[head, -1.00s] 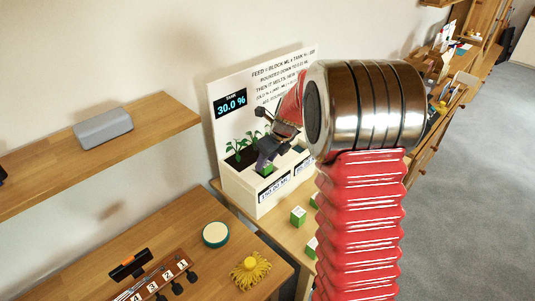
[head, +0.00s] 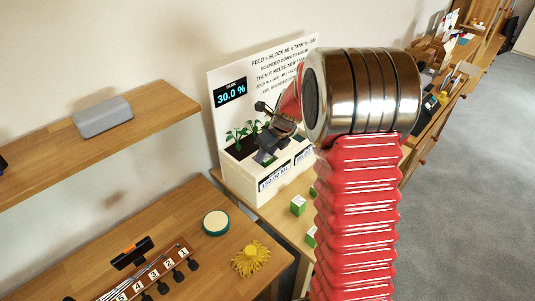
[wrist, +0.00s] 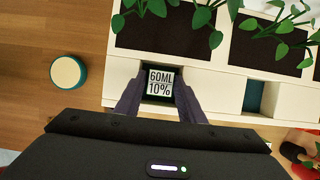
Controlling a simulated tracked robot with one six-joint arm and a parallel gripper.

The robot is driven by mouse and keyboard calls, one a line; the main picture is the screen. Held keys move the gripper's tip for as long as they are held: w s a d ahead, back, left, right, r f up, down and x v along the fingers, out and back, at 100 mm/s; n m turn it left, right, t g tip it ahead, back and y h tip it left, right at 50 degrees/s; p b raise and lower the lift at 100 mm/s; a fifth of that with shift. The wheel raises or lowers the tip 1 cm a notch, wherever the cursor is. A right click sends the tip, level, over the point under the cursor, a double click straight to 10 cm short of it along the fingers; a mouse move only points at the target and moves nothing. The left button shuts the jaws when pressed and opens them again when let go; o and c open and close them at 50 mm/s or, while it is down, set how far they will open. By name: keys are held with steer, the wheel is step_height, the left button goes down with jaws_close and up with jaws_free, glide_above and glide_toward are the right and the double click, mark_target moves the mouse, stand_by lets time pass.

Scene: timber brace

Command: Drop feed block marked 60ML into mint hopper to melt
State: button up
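The feed block marked 60ML 10% (wrist: 160,82) sits label up inside the dark square opening of the left hopper (wrist: 144,64) in the white planter box, seen in the wrist view. My gripper (wrist: 160,92) is above this opening, its fingers on either side with a gap to the block, so it looks open. In the head view my gripper (head: 272,143) is over the front of the planter box (head: 240,178), and the block is hidden. The tank display (head: 230,92) reads 30.0 %. A front label reads 150.00 ML.
A second hopper opening (wrist: 254,96), teal inside, is to the right. Leafy plants (wrist: 280,30) stand behind the openings. Green blocks (head: 298,205) (head: 311,237) stand on the table in front. A round teal-rimmed lid (head: 216,222) and a yellow tassel (head: 250,259) lie on the nearer table.

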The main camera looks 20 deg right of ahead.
steer(key=v, duration=1.3)
steer(key=shift+s+r, duration=0.25)
steer(key=shift+r, duration=0.05)
steer(key=s+a+r+n, duration=0.1)
steer(key=s+a+n, duration=0.3)
steer(key=s+n, duration=0.5)
steer(key=s+a+r+n+t+h, duration=0.1)
steer(key=s+a+r+n, duration=0.1)
steer(key=s+a+n, duration=0.3)
steer(key=s+a+r+n, duration=0.2)
steer(key=s+a+n, duration=0.3)
steer(key=s+n, duration=0.8)
steer(key=n, duration=0.4)
steer(key=shift+s+n+t+h, duration=0.3)
steer(key=shift+s+h, duration=0.05)
steer(key=shift+h, duration=0.05)
steer(key=shift+c, duration=0.6)
